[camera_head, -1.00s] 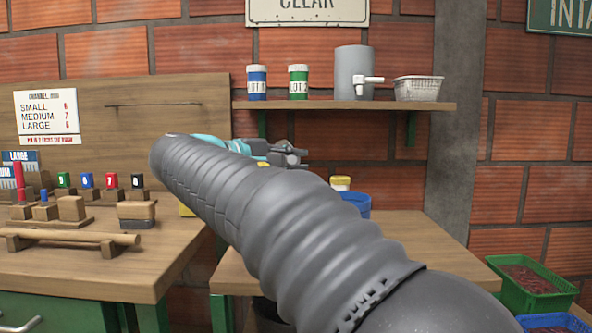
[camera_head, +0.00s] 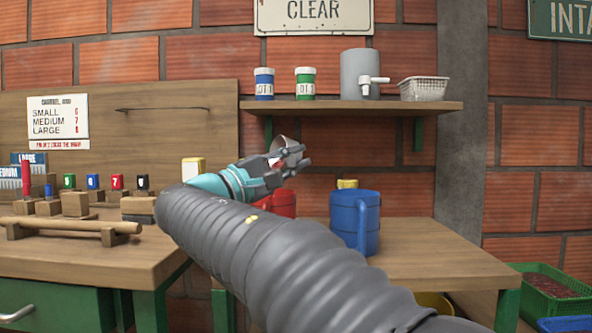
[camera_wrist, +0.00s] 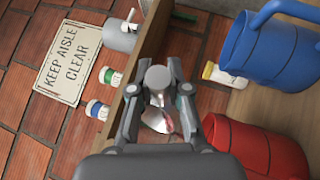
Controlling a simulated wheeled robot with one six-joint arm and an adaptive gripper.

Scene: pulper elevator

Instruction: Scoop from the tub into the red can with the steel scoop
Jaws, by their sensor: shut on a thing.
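My gripper (camera_head: 292,166) is shut on the steel scoop (camera_head: 287,146), held in the air above the red can (camera_head: 284,203). In the wrist view the scoop (camera_wrist: 157,77) sits between the fingers (camera_wrist: 158,100). A small reddish patch shows at its bowl; I cannot tell if it is contents or a reflection. The red can stands on the right-hand table, partly hidden by my arm; in the wrist view it (camera_wrist: 270,152) lies at lower right with its mouth not clearly visible. I cannot pick out the tub with certainty; a yellow rim (camera_head: 436,302) shows low beside my arm.
A blue can (camera_head: 350,225) stands right of the red can, with a yellow-capped container (camera_head: 347,184) behind it. A shelf (camera_head: 430,107) above carries jars, a grey dispenser and a white basket. A pillar stands at right. The right part of the table is clear.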

